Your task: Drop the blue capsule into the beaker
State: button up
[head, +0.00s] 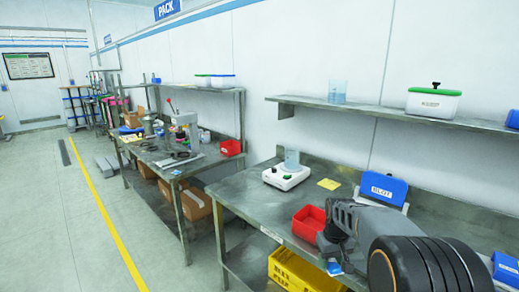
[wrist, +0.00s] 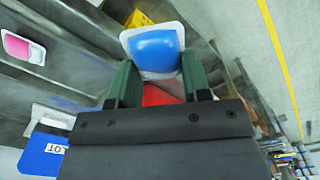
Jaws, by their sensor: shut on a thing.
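In the wrist view, the blue capsule (wrist: 154,48) shows as a rounded blue piece on a white backing. It sits between the green fingertips of my gripper (wrist: 157,66), which is shut on it. In the head view, a small blue and white piece (head: 334,268) shows below the end of my arm, near the bench's front edge; my fingers are hard to make out there. A clear beaker (head: 292,160) stands upright on a white device (head: 287,176) on the bench, to the left of and behind my gripper. A similar clear beaker (head: 337,92) stands on the wall shelf.
A red bin (head: 308,223) sits at the bench's front edge beside my arm; part of red shows behind the capsule in the wrist view. A yellow crate (head: 290,272) is below. A blue labelled bin (head: 383,188) and a yellow note (head: 328,184) are on the bench.

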jog(key=s+a+f+m, duration=0.1)
jog(key=a+f, duration=0.1)
jog(key=f, duration=0.3)
jog(key=s+a+f+m+p, duration=0.1)
jog(key=a+f, duration=0.2)
jog(key=f, duration=0.2)
jog(key=shift+s, duration=0.4)
jog(key=shift+f, duration=0.1)
